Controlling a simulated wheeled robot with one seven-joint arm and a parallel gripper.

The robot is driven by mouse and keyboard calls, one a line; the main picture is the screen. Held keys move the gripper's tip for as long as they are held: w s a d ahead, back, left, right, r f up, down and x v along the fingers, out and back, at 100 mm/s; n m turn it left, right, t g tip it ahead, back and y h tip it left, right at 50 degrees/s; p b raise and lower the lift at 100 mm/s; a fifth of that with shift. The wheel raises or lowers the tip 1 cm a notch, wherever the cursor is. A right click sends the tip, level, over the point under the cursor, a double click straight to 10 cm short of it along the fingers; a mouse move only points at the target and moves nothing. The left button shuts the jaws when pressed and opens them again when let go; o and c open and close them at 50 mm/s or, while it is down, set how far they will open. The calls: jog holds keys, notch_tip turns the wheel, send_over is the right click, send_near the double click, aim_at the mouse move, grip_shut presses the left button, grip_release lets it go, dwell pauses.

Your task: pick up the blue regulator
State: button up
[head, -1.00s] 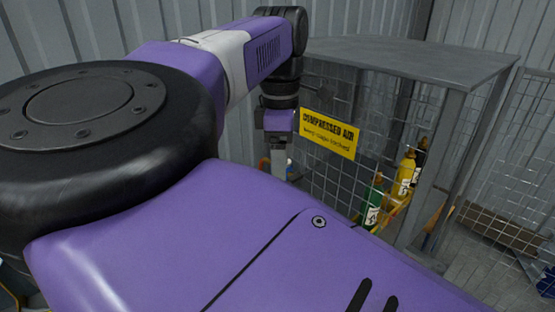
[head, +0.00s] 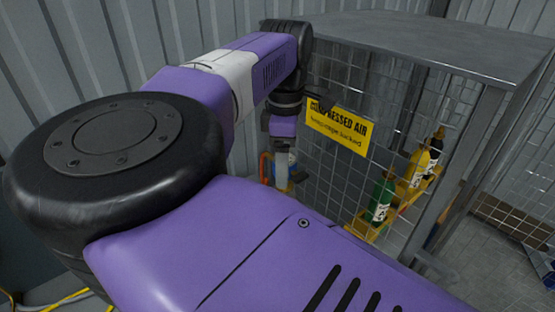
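My gripper (head: 283,184) points down at the end of my purple arm, beside the left side of the mesh cage. Its fingers are small and partly hidden, so I cannot tell whether they are open or shut. A small blue thing (head: 291,160) shows right by the gripper, mostly hidden behind it. It may be the blue regulator, but its shape is unclear. I cannot tell whether the gripper touches it. An orange curved part (head: 264,168) shows just left of the gripper.
The grey mesh cage (head: 440,50) bears a yellow compressed air sign (head: 337,131). Inside stand a green bottle (head: 381,198), a yellow bottle (head: 418,168) and a darker one behind. A corrugated wall rises behind my arm. Another blue thing is cut off at the right edge.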

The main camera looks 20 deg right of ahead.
jog(key=shift+f, duration=0.9)
jog(key=c, duration=1.5)
jog(key=shift+r, duration=0.15)
notch_tip(320, 180, up, 20)
jog(key=shift+f+b, duration=0.1)
jog(key=shift+b, duration=0.5)
